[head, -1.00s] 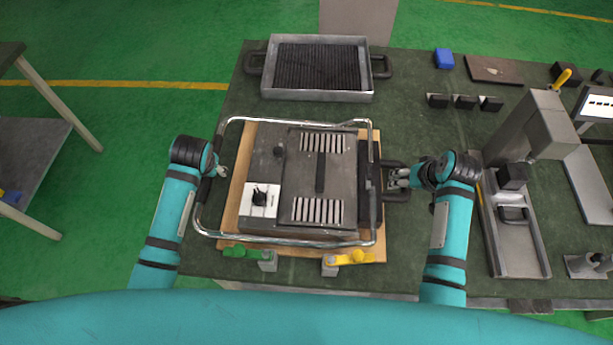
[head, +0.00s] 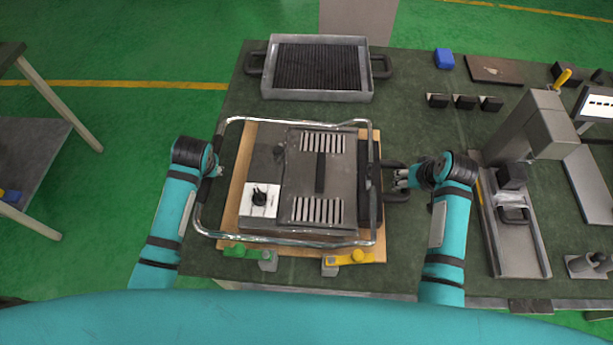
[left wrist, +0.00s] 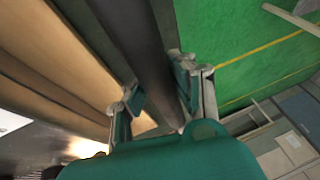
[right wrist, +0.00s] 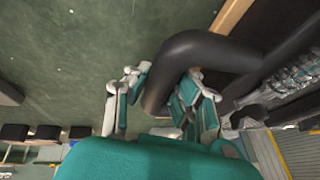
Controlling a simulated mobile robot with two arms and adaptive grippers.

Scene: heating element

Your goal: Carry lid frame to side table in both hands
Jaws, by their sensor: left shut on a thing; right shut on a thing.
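The lid frame (head: 299,242) is a chrome tube frame around a grey heating unit (head: 318,185) on a wooden board on the bench. Its left side has a dark grip (head: 202,192). My left gripper (head: 215,170) is shut on this grip; in the left wrist view the dark bar (left wrist: 150,60) passes between its fingers (left wrist: 160,95). My right gripper (head: 401,179) is shut on a black bent handle (head: 395,197) at the right side; this handle (right wrist: 185,60) lies between its fingers (right wrist: 155,98). How that handle joins the frame is hidden.
A tray with a dark ribbed inside (head: 268,95) stands behind the frame. A grey press-like fixture (head: 550,125) stands to the right. Green (head: 245,252) and yellow (head: 350,260) clamps sit at the board's front edge. A side table (head: 40,150) is at far left, across green floor.

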